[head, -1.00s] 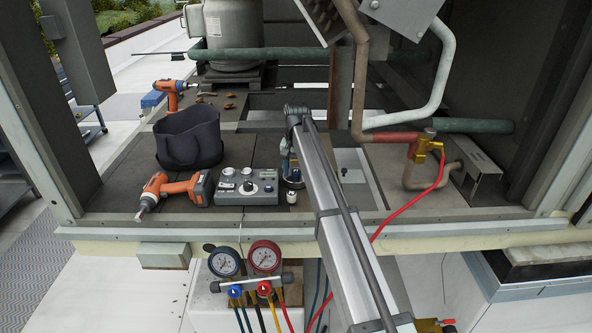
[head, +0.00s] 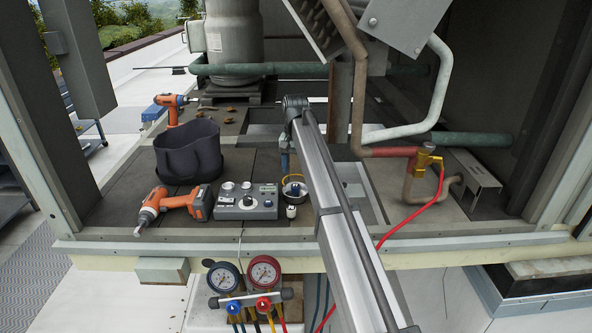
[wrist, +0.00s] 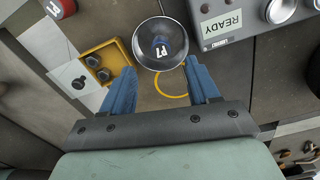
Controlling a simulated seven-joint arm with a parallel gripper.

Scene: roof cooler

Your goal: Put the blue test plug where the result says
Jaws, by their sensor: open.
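The blue test plug (head: 294,189), with a white P7 label, sits in a round metal cup (head: 301,191) to the right of the tester. In the wrist view the plug (wrist: 161,47) shows inside the cup (wrist: 146,57), just beyond my fingertips. My gripper (wrist: 159,72) is open and empty, its blue fingers apart. In the head view my own arm mostly hides it. The grey tester (head: 246,202) has knobs on top. A READY label (wrist: 221,24) shows on its panel in the wrist view.
A yellow ring (wrist: 158,91) is marked on the deck between my fingers. A yellow tray with bolts (wrist: 88,52) lies left of the cup. A red hose (head: 412,213) runs at right.

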